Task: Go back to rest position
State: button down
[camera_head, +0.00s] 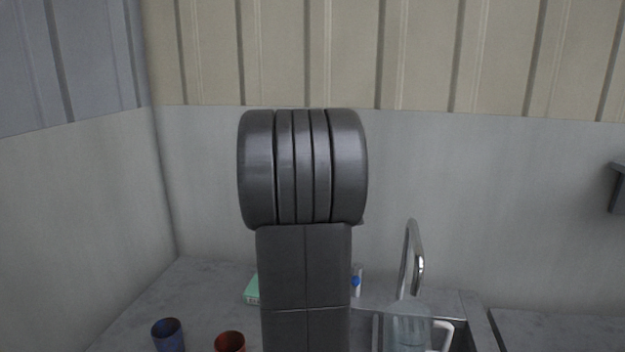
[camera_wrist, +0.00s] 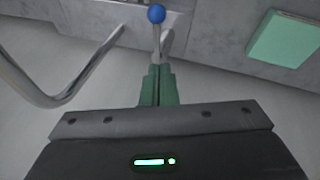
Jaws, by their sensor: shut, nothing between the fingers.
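My gripper (camera_wrist: 158,88) shows in the wrist view as two green fingers closed together with nothing between them. Beyond its tips is a thin upright thing with a blue ball-like top (camera_wrist: 156,14); I cannot tell how far apart they are. In the head view my dark arm stands upright in the middle and hides part of the counter behind it. The gripper itself is not visible there.
A grey counter (camera_head: 204,283) holds a blue cup (camera_head: 168,335), a red cup (camera_head: 230,342) and a green box (camera_head: 252,289). A chrome faucet (camera_head: 411,255) rises at a sink, with a clear jug (camera_head: 408,328) near it. A dark wall fixture (camera_head: 619,188) is at right.

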jog(key=v, duration=0.7)
